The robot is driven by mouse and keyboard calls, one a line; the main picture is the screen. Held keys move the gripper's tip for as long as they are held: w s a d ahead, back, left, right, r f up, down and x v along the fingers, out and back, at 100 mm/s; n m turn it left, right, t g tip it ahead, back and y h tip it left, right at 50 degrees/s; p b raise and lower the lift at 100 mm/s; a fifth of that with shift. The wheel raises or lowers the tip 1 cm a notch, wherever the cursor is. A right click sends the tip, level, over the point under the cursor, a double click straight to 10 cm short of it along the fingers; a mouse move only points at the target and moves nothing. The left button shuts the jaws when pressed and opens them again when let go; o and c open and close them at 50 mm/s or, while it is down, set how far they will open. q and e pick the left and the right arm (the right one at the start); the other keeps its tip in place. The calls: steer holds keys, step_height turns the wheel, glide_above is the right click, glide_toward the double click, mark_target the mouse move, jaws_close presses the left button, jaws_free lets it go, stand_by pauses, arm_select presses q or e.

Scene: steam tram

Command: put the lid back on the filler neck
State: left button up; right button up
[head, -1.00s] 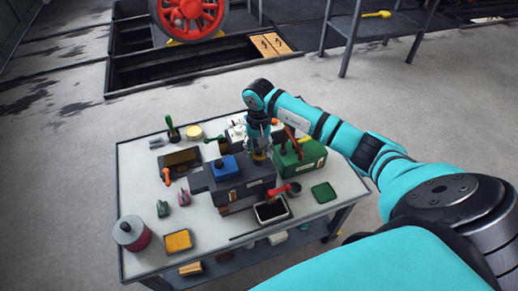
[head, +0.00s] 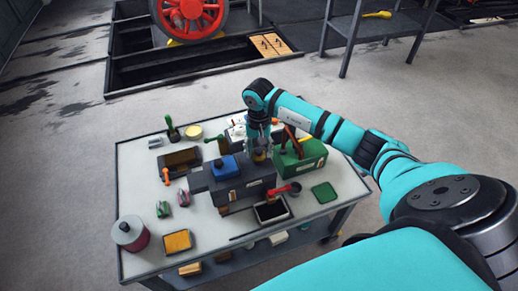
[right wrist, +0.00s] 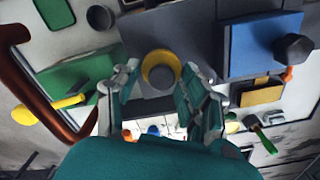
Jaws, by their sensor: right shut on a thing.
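My right gripper (head: 259,147) points down over the dark grey block (head: 246,190) on the table. In the right wrist view its two fingers stand on either side of a round piece with a yellow rim and grey centre, which I take for the lid (right wrist: 161,73). The gripper is shut on it. In the head view only a little yellow shows under the fingertips. The filler neck is not distinct; the gripper and lid cover that spot. I cannot tell whether the lid touches the block. My left gripper is not in view.
A blue box (head: 224,167) sits on the block, left of the gripper. A green box (head: 300,164) stands close on the right. A black tray (head: 271,212) and a red-handled tool (head: 283,189) lie in front. A red can (head: 131,234) stands at the table's front left corner.

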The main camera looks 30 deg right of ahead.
steer(key=shift+b, duration=0.3)
stand_by(0.6)
steer(key=o, duration=1.6)
steer(key=shift+c, duration=0.2)
steer(key=shift+r+p, duration=1.9)
steer(key=shift+r, duration=1.6)
steer(key=shift+c, duration=0.4)
jaws_close()
